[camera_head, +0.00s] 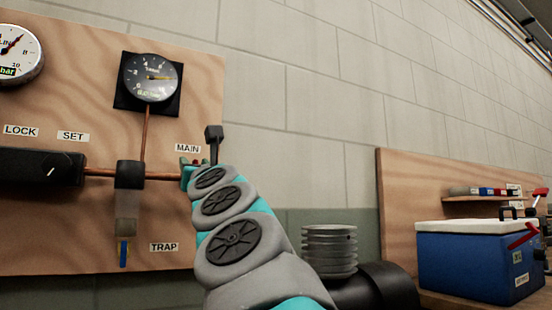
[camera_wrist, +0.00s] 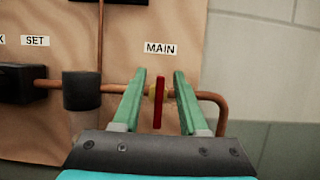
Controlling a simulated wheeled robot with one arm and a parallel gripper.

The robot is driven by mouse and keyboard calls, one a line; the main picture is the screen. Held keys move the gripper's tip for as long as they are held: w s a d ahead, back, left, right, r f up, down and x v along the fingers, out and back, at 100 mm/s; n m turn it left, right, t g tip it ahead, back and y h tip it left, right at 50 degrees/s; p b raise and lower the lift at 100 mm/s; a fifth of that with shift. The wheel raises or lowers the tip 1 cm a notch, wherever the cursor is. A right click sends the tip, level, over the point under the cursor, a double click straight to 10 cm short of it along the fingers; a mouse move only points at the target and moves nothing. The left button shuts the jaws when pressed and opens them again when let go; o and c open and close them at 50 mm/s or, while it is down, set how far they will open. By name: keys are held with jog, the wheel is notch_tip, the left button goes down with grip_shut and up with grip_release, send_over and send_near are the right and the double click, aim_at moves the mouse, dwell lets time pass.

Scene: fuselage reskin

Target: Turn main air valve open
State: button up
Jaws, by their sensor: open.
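The main air valve's red handle (camera_wrist: 158,103) stands upright in the wrist view, below the MAIN label (camera_wrist: 160,48). It crosses the copper pipe, with a brass-coloured bit of the valve behind it. My gripper (camera_wrist: 160,85) is open, its two green fingers on either side of the handle, with a gap to each finger. I cannot tell how deep the handle sits between them.
The wooden panel (camera_head: 85,225) carries two gauges, a dark regulator block (camera_head: 40,167), and a filter (camera_head: 126,210) by the TRAP label. The copper pipe (camera_wrist: 222,112) bends downward right of the valve. A blue cooler box (camera_head: 465,265) stands at right.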

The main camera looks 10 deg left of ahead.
jog(key=p+x, duration=0.2)
jog(key=x, duration=0.1)
jog(key=shift+r, duration=0.15)
jog(key=shift+w+a, duration=0.2)
jog(key=shift+w, duration=0.1)
grip_shut()
dwell(0.3)
